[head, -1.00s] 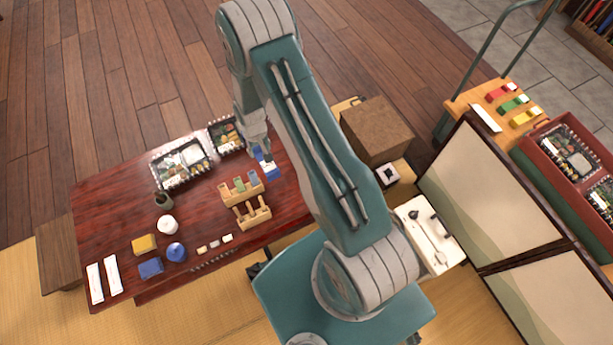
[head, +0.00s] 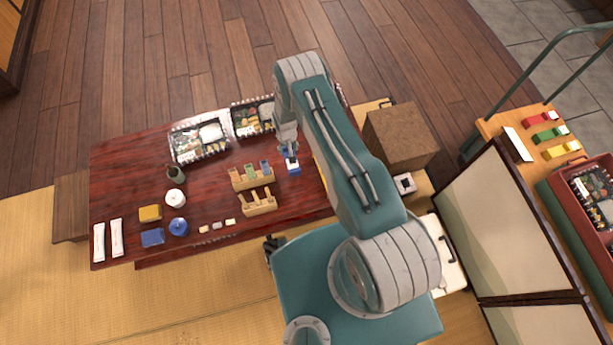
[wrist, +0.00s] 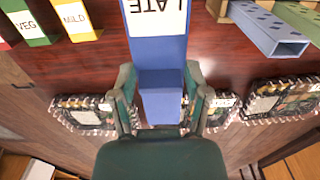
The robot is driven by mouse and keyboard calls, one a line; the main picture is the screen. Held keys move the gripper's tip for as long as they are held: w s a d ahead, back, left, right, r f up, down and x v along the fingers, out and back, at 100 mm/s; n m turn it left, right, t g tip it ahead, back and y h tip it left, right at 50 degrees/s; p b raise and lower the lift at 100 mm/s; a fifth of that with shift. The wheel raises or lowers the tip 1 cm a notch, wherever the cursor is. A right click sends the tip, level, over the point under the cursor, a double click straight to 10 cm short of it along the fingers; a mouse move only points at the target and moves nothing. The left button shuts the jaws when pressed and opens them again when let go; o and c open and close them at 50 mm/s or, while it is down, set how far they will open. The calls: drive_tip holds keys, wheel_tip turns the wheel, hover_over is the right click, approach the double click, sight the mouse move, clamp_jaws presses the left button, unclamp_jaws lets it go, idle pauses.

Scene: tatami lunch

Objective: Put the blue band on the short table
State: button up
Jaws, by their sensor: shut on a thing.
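The blue band (wrist: 160,60) has a white label reading "LATE" and lies between the two fingers of my gripper (wrist: 160,88) in the wrist view. My gripper is shut on it. In the head view the blue band (head: 293,167) shows below my gripper (head: 288,149), at the right part of a low dark red table (head: 130,185). I cannot tell whether the band touches the tabletop. My arm hides part of the table to its right.
A wooden holder (head: 251,181) stands left of the band, with lunch boxes (head: 198,140) behind. A yellow band (wrist: 76,18) and a green band (wrist: 28,22) are close by. A brown box (head: 400,135), a folding screen (head: 490,230) and a trolley (head: 495,125) with coloured bands stand right.

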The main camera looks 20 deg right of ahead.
drive_tip(key=s, duration=0.1)
drive_tip(key=s+d+f, duration=0.1)
drive_tip(key=s+d, duration=0.1)
drive_tip(key=shift+s+f, duration=0.2)
drive_tip(key=shift+f, duration=0.2)
drive_tip(key=s+f, duration=0.1)
drive_tip(key=s+d+f, duration=0.1)
drive_tip(key=f, duration=0.1)
drive_tip(key=s+d+f, duration=0.1)
drive_tip(key=f, duration=0.1)
drive_tip(key=shift+s+f, duration=0.1)
drive_tip(key=shift+s, duration=0.2)
drive_tip(key=f, duration=0.3)
drive_tip(key=shift+s+d+f, duration=0.15)
drive_tip(key=shift+s+d, duration=0.15)
drive_tip(key=shift+a+f, duration=0.1)
drive_tip(key=shift+f, duration=0.15)
drive_tip(key=shift+f, duration=0.1)
drive_tip(key=o, duration=0.8)
